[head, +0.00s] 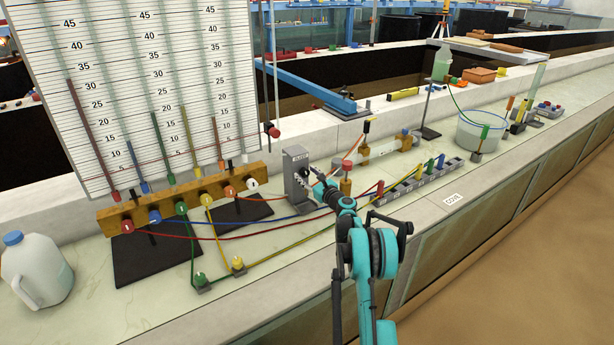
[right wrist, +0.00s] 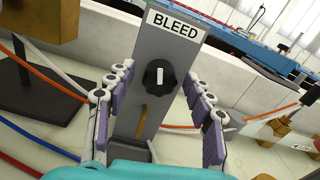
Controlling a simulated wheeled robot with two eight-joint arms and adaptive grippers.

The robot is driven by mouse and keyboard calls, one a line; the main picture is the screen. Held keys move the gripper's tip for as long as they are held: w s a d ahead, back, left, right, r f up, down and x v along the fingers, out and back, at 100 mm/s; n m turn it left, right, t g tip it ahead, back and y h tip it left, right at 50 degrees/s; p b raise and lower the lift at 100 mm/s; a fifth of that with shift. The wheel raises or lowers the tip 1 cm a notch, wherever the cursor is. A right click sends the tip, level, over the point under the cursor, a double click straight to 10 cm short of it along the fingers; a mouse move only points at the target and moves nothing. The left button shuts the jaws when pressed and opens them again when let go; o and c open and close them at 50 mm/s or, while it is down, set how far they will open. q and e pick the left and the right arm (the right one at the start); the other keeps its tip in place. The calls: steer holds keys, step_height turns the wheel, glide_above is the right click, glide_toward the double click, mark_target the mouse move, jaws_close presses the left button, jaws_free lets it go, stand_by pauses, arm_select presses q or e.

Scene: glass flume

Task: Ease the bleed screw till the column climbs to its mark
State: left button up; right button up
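A grey upright post labelled BLEED (right wrist: 174,24) fills the middle of the right wrist view; a black round knob (right wrist: 159,75) with a white pointer line faces me. In the head view the grey bleed post (head: 292,180) stands on the counter right of the gauge board. My right gripper (right wrist: 158,100) is open, its finger pads either side of the post, apart from the knob. In the head view the gripper (head: 312,182) is at the post. On the gauge board (head: 130,60) a red column (head: 84,125) stands highest; blue, green, yellow and orange ones stand lower. My left gripper is not in view.
A wooden manifold (head: 140,213) with coloured knobs sits below the board. Coloured hoses cross the counter left of my arm. A white jug (head: 36,272) stands at lower left. A row of grey blocks (head: 420,182) and a water bucket (head: 480,133) are to the right.

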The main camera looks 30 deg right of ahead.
steer(key=shift+s, duration=0.1)
steer(key=s, duration=1.2)
steer(key=shift+w, duration=0.1)
stand_by(6.6)
